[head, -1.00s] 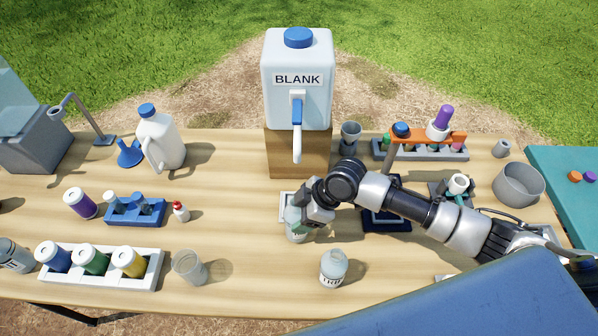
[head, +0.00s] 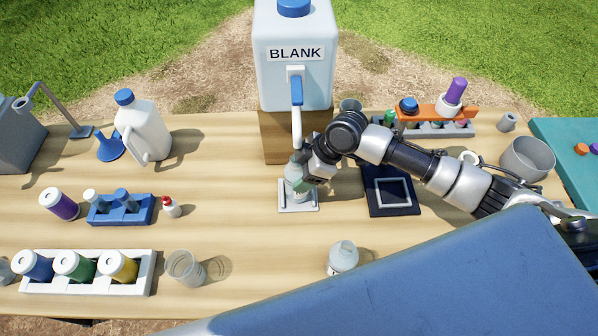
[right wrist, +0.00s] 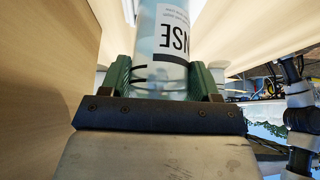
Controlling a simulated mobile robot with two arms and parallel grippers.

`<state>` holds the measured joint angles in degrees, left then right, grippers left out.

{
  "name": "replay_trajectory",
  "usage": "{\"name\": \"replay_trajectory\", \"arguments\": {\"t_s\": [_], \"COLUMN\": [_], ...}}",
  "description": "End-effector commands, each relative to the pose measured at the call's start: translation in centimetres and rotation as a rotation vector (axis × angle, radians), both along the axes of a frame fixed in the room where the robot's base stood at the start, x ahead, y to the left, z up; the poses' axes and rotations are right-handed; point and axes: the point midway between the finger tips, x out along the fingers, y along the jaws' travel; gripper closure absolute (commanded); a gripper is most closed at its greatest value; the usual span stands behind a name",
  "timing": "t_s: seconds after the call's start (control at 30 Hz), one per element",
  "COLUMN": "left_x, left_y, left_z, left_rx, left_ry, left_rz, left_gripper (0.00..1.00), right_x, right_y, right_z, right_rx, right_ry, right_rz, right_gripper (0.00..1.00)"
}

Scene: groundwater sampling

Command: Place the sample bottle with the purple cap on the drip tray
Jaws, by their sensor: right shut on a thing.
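My right gripper (head: 310,178) is shut on a pale, translucent bottle (head: 294,184). In the right wrist view the gripper (right wrist: 165,85) has green fingers on both sides of the bottle (right wrist: 163,72), whose label ends in "NSE". The bottle's cap is hidden, so I cannot see its colour. The bottle is upright over a small light drip tray (head: 298,209) below the spout of the BLANK container (head: 293,75); I cannot tell if it touches the tray. A purple-topped item (head: 456,90) stands on an orange rack at the back right. My left gripper is out of view.
A dark blue mat (head: 408,208) lies right of the tray. A clear beaker (head: 184,268), a white rack with coloured jars (head: 90,286) and a blue rack (head: 138,214) are on the left.

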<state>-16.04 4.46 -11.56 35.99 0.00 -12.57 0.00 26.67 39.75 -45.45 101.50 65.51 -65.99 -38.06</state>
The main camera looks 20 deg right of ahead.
Motion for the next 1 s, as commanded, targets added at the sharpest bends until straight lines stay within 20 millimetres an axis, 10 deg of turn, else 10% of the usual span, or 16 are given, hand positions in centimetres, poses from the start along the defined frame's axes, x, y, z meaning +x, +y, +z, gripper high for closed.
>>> {"name": "replay_trajectory", "arguments": {"t_s": [0.23, 0.27, 0.43, 1.0], "left_x": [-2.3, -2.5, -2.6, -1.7], "left_y": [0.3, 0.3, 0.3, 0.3], "left_z": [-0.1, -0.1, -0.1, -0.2], "left_rx": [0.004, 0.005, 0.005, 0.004], "left_ry": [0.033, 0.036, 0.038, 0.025], "left_rz": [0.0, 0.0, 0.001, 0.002], "left_gripper": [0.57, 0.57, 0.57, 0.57], "right_x": [0.0, 0.0, -0.1, -0.5], "right_y": [0.1, 0.1, 0.1, -2.1], "right_z": [-0.1, -0.1, -0.1, 3.5], "right_rx": [0.001, 0.0, 0.001, -0.002], "right_ry": [0.001, 0.001, 0.001, -0.003], "right_rz": [0.001, 0.001, 0.001, 0.0], "right_gripper": [0.71, 0.37, 0.13, 0.13]}}
